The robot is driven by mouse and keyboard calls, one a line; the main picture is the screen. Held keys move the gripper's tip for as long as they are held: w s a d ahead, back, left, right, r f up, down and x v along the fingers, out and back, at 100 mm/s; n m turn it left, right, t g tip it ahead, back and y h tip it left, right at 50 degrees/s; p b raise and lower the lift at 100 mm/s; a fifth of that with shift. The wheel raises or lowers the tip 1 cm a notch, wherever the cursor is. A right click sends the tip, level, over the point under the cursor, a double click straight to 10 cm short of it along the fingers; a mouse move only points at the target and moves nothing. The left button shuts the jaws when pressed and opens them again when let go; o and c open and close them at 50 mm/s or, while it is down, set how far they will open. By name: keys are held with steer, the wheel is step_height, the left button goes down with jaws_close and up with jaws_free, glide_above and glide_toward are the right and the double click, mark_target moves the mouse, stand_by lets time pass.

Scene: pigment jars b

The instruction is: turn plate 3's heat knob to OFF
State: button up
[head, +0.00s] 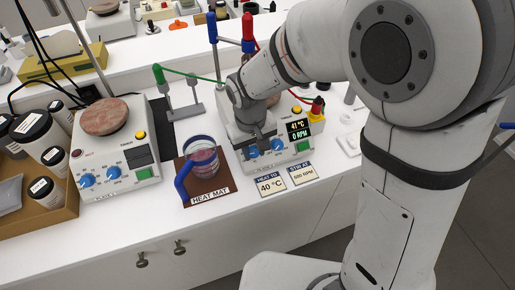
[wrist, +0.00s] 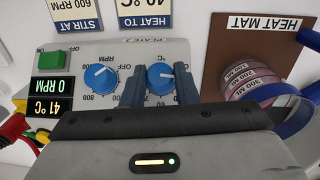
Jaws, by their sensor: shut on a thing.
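Plate 3 (wrist: 200,50) is a pale hotplate, named by an upside-down label in the wrist view. Its blue heat knob (wrist: 160,77), marked °C, sits between the two dark fingers of my gripper (wrist: 160,90), which is shut on it. The knob's white mark points to the right in the wrist view. The OFF mark of this dial is not visible, and the fingers cover part of the scale. In the head view my gripper (head: 257,140) hides part of plate 3's front. The display (head: 298,130) reads 41 °C and 0 RPM.
The blue RPM knob (wrist: 101,78) and a green button (wrist: 54,61) are beside the heat knob. A beaker with a blue handle (head: 202,155) stands on the brown heat mat (head: 212,187). Another hotplate (head: 130,180) is at left. Cards (head: 271,186) lie in front.

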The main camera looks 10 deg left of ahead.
steer(key=shift+c, duration=0.7)
steer(key=shift+d, duration=0.25)
steer(key=shift+a, duration=0.2)
steer(key=shift+c, duration=0.3)
steer(key=shift+s+a+f+n+t+h+b, duration=0.1)
steer(key=shift+n+t+h+b, duration=0.25)
steer(key=shift+n+h+b, duration=0.15)
steer(key=shift+a+f+n+t+h+b, duration=0.1)
steer(key=shift+n+t+h+b, duration=0.3)
steer(key=shift+n+b, duration=0.2)
steer(key=n+t+h+b, duration=0.1)
steer(key=n+b, duration=0.1)
steer(key=shift+a+t+b, duration=0.1)
steer(key=shift+t+b, duration=0.25)
steer(key=shift+s+r+n+t+h+b, duration=0.1)
steer(key=shift+r+n+t+h+b, duration=0.05)
steer(key=shift+n+t+h+b, duration=0.6)
steer(key=o, duration=1)
